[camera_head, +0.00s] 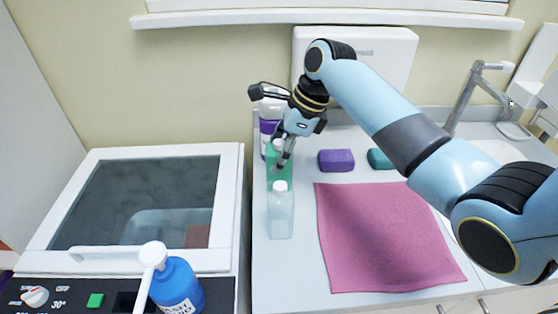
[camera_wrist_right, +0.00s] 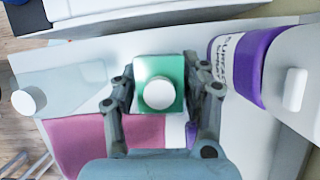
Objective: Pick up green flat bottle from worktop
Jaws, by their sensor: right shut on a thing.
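The green flat bottle (camera_head: 275,170) with a white cap stands on the worktop (camera_head: 288,262), partly hidden by my right gripper (camera_head: 283,158). In the right wrist view the green bottle (camera_wrist_right: 160,68) is seen from above, with its round white cap in the middle. The fingers of my right gripper (camera_wrist_right: 165,95) lie along both its sides, shut on it. I cannot tell whether its base touches the worktop. My left gripper is not in view.
A clear pale bottle (camera_head: 280,212) stands just in front of the green one. A white and purple bottle (camera_head: 268,125) stands behind. A pink towel (camera_head: 385,235), a purple block (camera_head: 336,160) and a teal block (camera_head: 379,159) lie to the right. A blue pump bottle (camera_head: 177,288) stands at front left.

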